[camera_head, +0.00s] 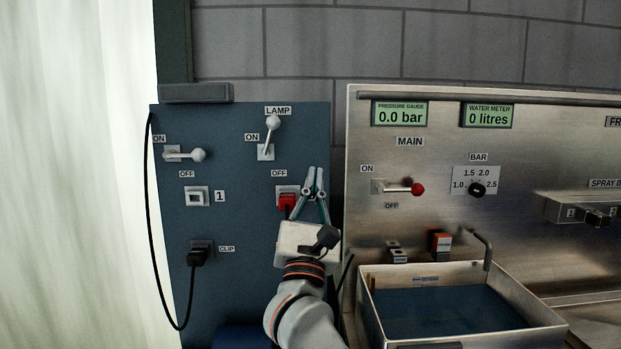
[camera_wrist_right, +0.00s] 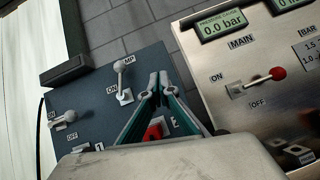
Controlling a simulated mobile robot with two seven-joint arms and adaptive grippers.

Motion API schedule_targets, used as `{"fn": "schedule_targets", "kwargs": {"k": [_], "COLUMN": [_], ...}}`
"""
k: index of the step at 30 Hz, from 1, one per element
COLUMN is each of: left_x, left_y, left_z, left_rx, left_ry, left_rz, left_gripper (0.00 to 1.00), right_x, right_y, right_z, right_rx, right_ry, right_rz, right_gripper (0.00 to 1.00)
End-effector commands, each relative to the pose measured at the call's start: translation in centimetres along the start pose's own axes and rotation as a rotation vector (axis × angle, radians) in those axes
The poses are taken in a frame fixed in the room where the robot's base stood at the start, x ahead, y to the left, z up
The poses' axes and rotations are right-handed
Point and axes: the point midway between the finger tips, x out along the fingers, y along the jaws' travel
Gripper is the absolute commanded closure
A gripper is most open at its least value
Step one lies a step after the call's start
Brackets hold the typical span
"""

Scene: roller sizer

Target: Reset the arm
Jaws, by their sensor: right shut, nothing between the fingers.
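My right gripper (camera_head: 315,178) is shut and empty, its fingers pointing up in front of the blue panel's right edge. It also shows in the right wrist view (camera_wrist_right: 158,82). Just left of its fingers is a red switch (camera_head: 287,202), partly covered by the gripper. In the right wrist view the red switch (camera_wrist_right: 154,131) shows between the finger linkages. I cannot tell whether the gripper touches the panel. The lamp lever (camera_head: 270,137) stands above and to the left, with its white knob up. My left gripper is not in view.
The blue panel (camera_head: 230,270) also bears another lever (camera_head: 185,154) and a black plug (camera_head: 198,256) with a hanging cable. Right of it, the steel panel (camera_head: 440,220) has a red-knobbed main lever (camera_head: 404,188), a dial (camera_head: 479,189) and a basin (camera_head: 460,335) that juts forward.

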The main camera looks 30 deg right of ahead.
Motion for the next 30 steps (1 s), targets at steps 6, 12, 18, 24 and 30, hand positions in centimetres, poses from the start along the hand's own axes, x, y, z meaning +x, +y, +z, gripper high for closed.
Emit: {"fn": "schedule_targets", "kwargs": {"k": [6, 12, 18, 24, 30], "left_x": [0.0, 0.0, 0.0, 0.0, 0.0], "left_y": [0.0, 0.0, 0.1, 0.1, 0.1], "left_z": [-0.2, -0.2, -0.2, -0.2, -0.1], "left_rx": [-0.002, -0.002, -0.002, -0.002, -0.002], "left_ry": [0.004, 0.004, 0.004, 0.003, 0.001], "left_rz": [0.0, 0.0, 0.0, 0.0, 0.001], "left_gripper": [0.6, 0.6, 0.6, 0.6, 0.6], "right_x": [0.0, 0.0, -1.9, -9.9, -20.9], "right_y": [0.0, 0.0, 0.3, 3.2, 6.1], "right_z": [0.0, 0.0, -1.3, -6.4, -14.3], "right_rx": [0.0, -0.001, -0.194, -0.869, -1.489], "right_ry": [0.0, 0.0, -0.039, -0.196, -0.392], "right_rz": [0.0, 0.0, 0.037, 0.242, 0.555], "right_gripper": [1.0, 1.0, 1.0, 1.0, 1.0]}}
